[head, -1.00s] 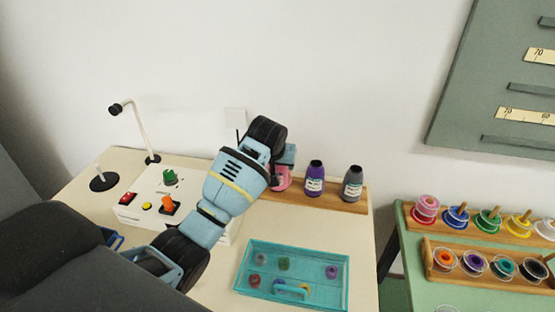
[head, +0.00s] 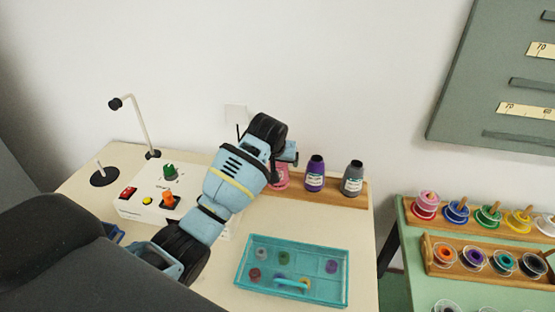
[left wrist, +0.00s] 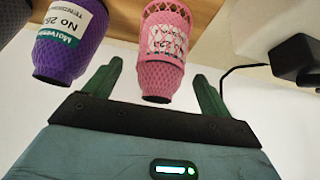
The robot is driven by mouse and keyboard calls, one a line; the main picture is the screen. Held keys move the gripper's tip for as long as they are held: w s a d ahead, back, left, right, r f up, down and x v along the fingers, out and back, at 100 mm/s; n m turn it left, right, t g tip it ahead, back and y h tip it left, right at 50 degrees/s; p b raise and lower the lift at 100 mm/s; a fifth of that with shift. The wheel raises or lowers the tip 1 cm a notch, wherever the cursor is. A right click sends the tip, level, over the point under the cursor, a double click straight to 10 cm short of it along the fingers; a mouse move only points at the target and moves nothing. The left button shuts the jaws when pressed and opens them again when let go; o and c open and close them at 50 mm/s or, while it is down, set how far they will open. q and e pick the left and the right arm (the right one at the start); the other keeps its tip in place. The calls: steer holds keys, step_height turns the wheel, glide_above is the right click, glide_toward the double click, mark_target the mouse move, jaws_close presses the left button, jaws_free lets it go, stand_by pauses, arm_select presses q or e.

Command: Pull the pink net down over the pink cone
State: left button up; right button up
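The pink cone (head: 283,181) stands on a wooden rack, mostly hidden behind my left gripper in the head view. In the left wrist view the pink cone (left wrist: 160,79) hangs inverted in the picture, its narrow dark-tipped end between the fingers. A pink net (left wrist: 172,14) with open diamond mesh shows around its wider part, over the white label; its far edge is out of frame. My left gripper (left wrist: 157,85) is open, with one green finger on each side of the cone's narrow end and visible gaps. It also shows in the head view (head: 287,153). My right gripper is not in view.
A purple cone (head: 315,175) and a grey cone (head: 352,179) stand on the wooden rack (head: 335,195) to the right. A teal tray (head: 242,285) lies in front. A white control box (head: 133,207) with a lamp is left. Thread spools stand on a green table (head: 420,288).

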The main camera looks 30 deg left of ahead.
arm_select(q)
steer(key=v, duration=0.7)
steer(key=shift+s+r, duration=0.2)
steer(key=shift+r, duration=0.15)
steer(key=shift+d, duration=0.1)
stand_by(0.8)
